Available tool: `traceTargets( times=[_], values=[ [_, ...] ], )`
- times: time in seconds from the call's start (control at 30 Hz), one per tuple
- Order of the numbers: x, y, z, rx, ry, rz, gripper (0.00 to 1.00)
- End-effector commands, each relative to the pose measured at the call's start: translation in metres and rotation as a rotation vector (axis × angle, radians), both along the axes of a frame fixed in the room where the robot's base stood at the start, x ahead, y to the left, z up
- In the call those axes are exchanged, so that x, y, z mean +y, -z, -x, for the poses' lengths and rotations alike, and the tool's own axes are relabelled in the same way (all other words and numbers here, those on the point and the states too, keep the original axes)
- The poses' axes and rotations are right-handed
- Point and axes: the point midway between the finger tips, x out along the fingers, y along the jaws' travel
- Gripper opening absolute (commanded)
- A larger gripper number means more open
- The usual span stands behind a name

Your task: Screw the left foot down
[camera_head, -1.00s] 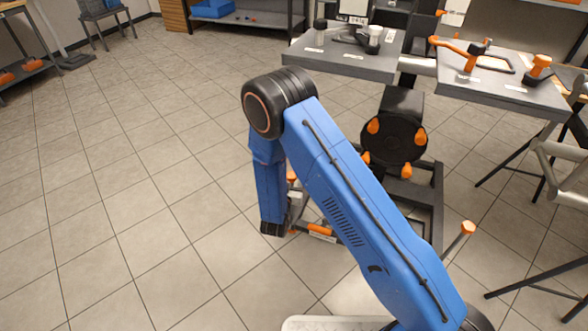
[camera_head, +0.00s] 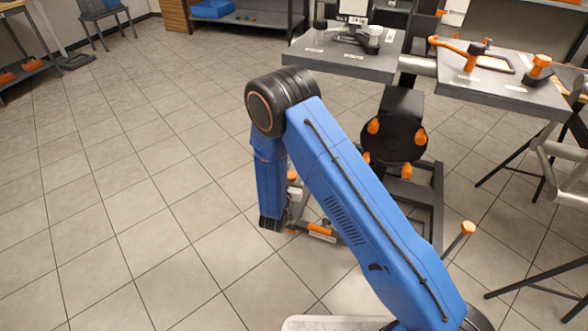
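A dark floor stand (camera_head: 437,200) has a round black hub (camera_head: 393,139) with several orange knobs. An orange-topped post (camera_head: 468,227) stands at its right. At its left, an orange cap (camera_head: 292,175) shows beside my blue forearm, and an orange bar with a white label (camera_head: 320,231) lies low near the floor. Which of these is the left foot I cannot tell for sure. My forearm hangs down at this left side. The grey wrist parts at its lower end are partly hidden behind my blue upper arm, and my gripper's fingers cannot be made out.
Two grey tabletops stand behind the stand, the left one (camera_head: 340,62) with dark fixtures and the right one (camera_head: 500,90) with orange-handled tools. Tripod legs (camera_head: 540,285) stand at the right. The tiled floor at left is clear.

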Motion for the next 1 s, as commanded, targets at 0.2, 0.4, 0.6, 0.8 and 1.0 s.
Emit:
traceTargets(
  times=[0.2, 0.4, 0.6, 0.8, 1.0],
  values=[
    [-0.004, 0.0, 0.002, -0.002, 0.142, -0.003, 0.14],
    [-0.009, 0.0, 0.004, -0.002, 0.279, -0.004, 0.14],
    [-0.012, 0.0, 0.006, -0.001, 0.361, -0.003, 0.14],
    [-0.013, 0.0, 0.006, -0.001, 0.372, -0.002, 0.14],
    [-0.013, 0.0, 0.006, 0.0, 0.371, -0.002, 0.46]
  ],
)
